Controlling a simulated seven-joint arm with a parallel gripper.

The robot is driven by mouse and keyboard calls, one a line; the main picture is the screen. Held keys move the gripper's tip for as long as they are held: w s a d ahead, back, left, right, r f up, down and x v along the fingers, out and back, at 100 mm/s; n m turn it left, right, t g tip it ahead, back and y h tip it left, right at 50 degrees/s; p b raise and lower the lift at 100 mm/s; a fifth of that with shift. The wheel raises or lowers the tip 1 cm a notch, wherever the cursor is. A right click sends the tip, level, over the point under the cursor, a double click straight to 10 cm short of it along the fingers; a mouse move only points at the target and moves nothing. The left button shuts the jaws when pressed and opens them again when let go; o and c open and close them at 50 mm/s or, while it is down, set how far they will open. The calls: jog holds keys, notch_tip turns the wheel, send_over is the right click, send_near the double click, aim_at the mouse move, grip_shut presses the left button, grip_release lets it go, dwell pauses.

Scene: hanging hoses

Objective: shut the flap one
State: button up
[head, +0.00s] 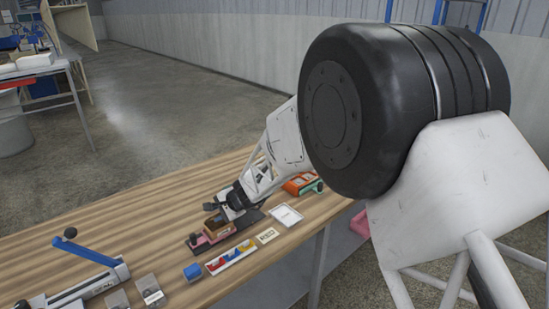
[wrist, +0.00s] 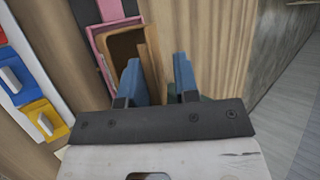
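A small pink-framed box (head: 213,236) with a brown inside lies on the wooden table in the head view. In the wrist view its pink frame (wrist: 100,44) and brown opening (wrist: 122,48) show at the upper left. A light wooden strip (wrist: 154,50), seemingly the raised flap, stands along the opening's right side. My gripper (head: 214,212) is at the box's far side. In the wrist view its blue fingers (wrist: 157,78) are apart, with the strip showing between them. I cannot tell whether a finger touches it. The gripper hides the box's near part in the wrist view.
An orange device (head: 299,185) lies near my arm. A blue-levered tool (head: 90,252) is at left. The table's far left is clear.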

jog(key=shift+w+d+r+n+t+h, duration=0.7)
jog(key=shift+d+r+n+h, duration=1.2)
jog(key=shift+d, duration=2.15)
jog(key=shift+w+d+r+n+t+h, duration=0.7)
jog(key=shift+d+r+n+h, duration=1.15)
jog(key=shift+d, duration=2.15)
notch_tip(320, 180, up, 12)
jog(key=w+d+n+t+y, duration=0.1)
jog(key=n+t, duration=0.3)
jog(key=n, duration=1)
jog(key=shift+w+d+t+y, duration=0.3)
jog(key=shift+d+y, duration=0.35)
jog(key=shift+d, duration=0.15)
jog(key=shift+r, duration=0.15)
